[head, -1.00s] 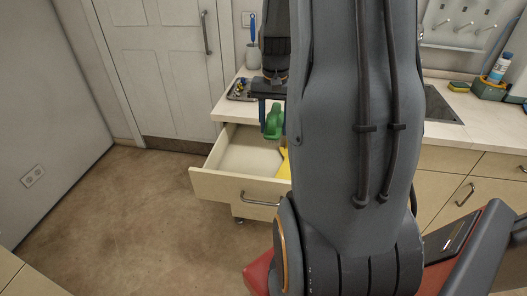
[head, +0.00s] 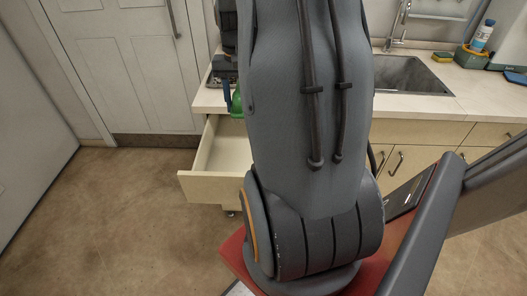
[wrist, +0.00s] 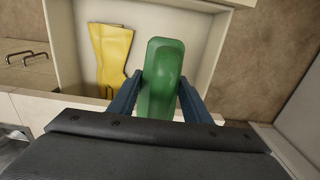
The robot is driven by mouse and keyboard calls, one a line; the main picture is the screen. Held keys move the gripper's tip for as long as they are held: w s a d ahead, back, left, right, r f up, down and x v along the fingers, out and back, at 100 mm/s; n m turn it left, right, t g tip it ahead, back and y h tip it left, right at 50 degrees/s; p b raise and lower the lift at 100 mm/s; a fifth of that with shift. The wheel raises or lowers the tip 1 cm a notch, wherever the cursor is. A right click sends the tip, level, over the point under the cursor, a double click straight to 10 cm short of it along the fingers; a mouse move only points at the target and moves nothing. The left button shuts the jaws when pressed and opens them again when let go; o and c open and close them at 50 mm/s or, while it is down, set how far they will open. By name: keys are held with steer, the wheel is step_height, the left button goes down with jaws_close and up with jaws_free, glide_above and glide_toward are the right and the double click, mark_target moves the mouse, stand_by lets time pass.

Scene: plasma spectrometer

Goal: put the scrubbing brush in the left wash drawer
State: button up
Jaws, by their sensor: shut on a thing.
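The green scrubbing brush (wrist: 162,80) is between the two blue fingers of my gripper (wrist: 157,97) in the wrist view, and the gripper is shut on it. The brush is held above the open drawer (wrist: 215,45). In the head view, a small part of the green brush (head: 236,101) shows at the left edge of my arm, with a blue finger (head: 227,97) beside it. The open drawer (head: 195,187) juts out below the counter, its right part hidden by my arm. A yellow pair of gloves (wrist: 110,50) lies inside the drawer in the wrist view.
The counter (head: 440,105) runs along the back with a sink (head: 408,76). A caddy with a bottle (head: 482,37) and a sponge (head: 442,56) stand at the right. Closed cupboards with handles lie below. The floor left of the drawer is clear.

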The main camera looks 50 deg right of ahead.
steer(key=b, duration=1.1)
glide_toward(241, 163)
step_height(241, 163, down, 6)
steer(key=shift+f+p, duration=0.1)
steer(key=shift+p, duration=0.25)
steer(key=o, duration=0.6)
steer(key=shift+f, duration=0.15)
steer(key=o, duration=0.4)
steer(key=shift+o, duration=0.2)
